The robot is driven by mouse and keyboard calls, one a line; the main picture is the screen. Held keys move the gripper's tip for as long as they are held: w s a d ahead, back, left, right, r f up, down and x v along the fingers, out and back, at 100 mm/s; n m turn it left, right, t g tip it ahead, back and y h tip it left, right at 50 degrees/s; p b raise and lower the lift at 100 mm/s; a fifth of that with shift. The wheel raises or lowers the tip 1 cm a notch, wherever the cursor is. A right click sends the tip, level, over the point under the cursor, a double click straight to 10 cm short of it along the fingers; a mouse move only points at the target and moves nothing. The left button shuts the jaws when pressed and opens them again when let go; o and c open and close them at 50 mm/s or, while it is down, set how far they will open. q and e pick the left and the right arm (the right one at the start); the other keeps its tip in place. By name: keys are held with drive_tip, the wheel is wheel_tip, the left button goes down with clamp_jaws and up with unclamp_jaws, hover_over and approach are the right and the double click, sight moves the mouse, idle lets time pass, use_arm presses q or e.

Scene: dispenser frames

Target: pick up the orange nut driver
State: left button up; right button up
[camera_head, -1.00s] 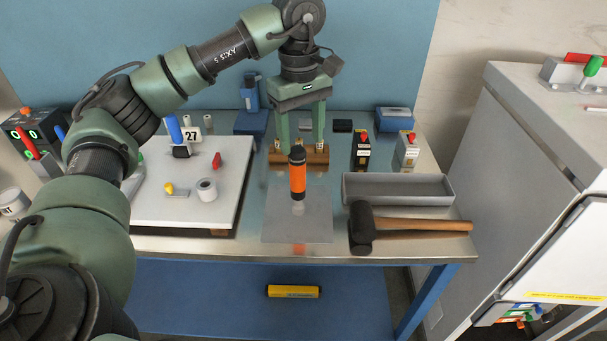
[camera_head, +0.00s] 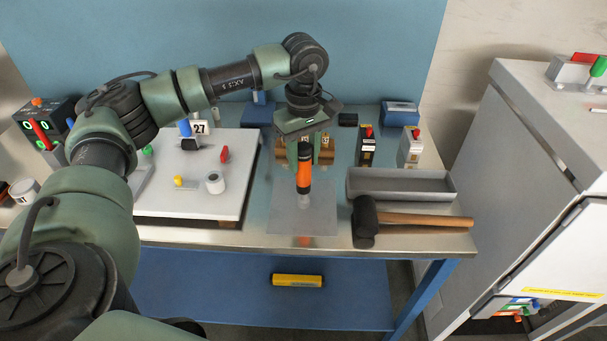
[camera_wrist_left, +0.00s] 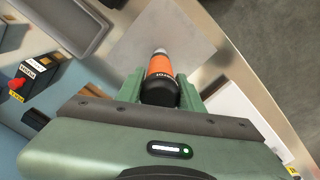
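The orange nut driver (camera_head: 304,178) stands upright over a grey mat (camera_head: 285,214), its black handle end up. In the left wrist view the nut driver (camera_wrist_left: 160,67) shows its orange band and pale tip pointing away from me. My left gripper (camera_head: 304,152) is around the black handle end from above. In the wrist view its two green fingers (camera_wrist_left: 160,92) press against both sides of the handle with no clear gap, so it looks shut on it. Whether the tip touches the mat is hard to tell. My right gripper is not in view.
A black-headed mallet (camera_head: 366,222) lies right of the mat, in front of a grey tray (camera_head: 403,186). A white board (camera_head: 200,160) with small parts is to the left. A wooden block (camera_head: 326,152) stands behind the driver. Small black and white boxes stand behind the tray.

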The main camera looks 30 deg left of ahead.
use_arm(q)
clamp_jaws()
drive_tip(key=shift+w+r, duration=0.1)
idle(1.0)
